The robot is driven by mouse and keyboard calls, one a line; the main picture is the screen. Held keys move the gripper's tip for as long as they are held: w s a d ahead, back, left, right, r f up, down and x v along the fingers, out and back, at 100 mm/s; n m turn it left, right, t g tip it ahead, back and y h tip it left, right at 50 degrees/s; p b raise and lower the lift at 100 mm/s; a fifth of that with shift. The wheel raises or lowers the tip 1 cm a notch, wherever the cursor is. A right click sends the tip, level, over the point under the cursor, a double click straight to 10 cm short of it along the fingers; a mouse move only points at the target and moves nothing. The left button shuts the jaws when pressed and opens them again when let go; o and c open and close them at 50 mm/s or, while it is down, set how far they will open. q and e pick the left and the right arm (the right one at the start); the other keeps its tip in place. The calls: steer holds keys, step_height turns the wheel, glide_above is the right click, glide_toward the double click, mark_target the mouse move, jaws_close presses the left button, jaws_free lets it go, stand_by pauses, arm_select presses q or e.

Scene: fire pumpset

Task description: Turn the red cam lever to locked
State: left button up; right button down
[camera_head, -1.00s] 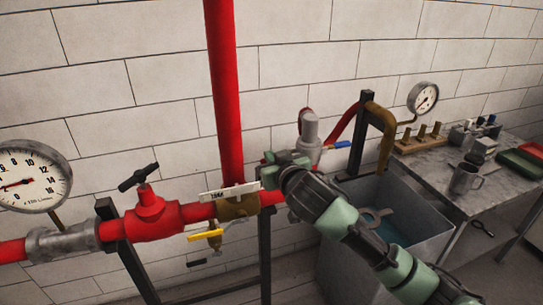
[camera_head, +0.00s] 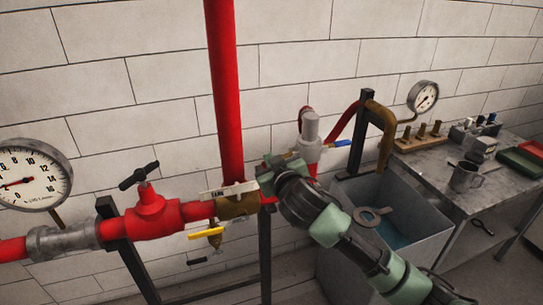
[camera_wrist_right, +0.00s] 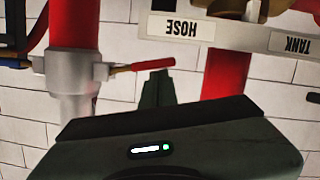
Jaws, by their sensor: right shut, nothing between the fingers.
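The red cam lever (camera_wrist_right: 152,65) shows in the right wrist view, sticking out sideways from a grey fitting (camera_wrist_right: 73,72) on a red pipe. In the head view the grey fitting (camera_head: 311,140) stands behind my right gripper, and I cannot make out the red lever there. My right gripper (camera_head: 268,172) is beside the brass fitting and the white label plate. In the right wrist view its shut green fingertips (camera_wrist_right: 158,80) are just below the lever's free end in the picture. I cannot tell whether they touch it. My left gripper is out of view.
A white plate labelled HOSE and TANK (camera_wrist_right: 240,32) is close by. A red valve (camera_head: 150,210), a yellow lever (camera_head: 201,236) and a gauge (camera_head: 30,180) are at left. A blue lever (camera_head: 337,144) is behind. A grey tank (camera_head: 345,255) and a bench (camera_head: 425,165) stand right.

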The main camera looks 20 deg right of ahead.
steer(key=d+f+n+t+h+b, duration=0.2)
steer(key=f+n, duration=0.5)
steer(key=n, duration=0.4)
steer(key=shift+d+h, duration=0.5)
steer(key=shift+d, duration=0.3)
steer(key=shift+w+f, duration=0.1)
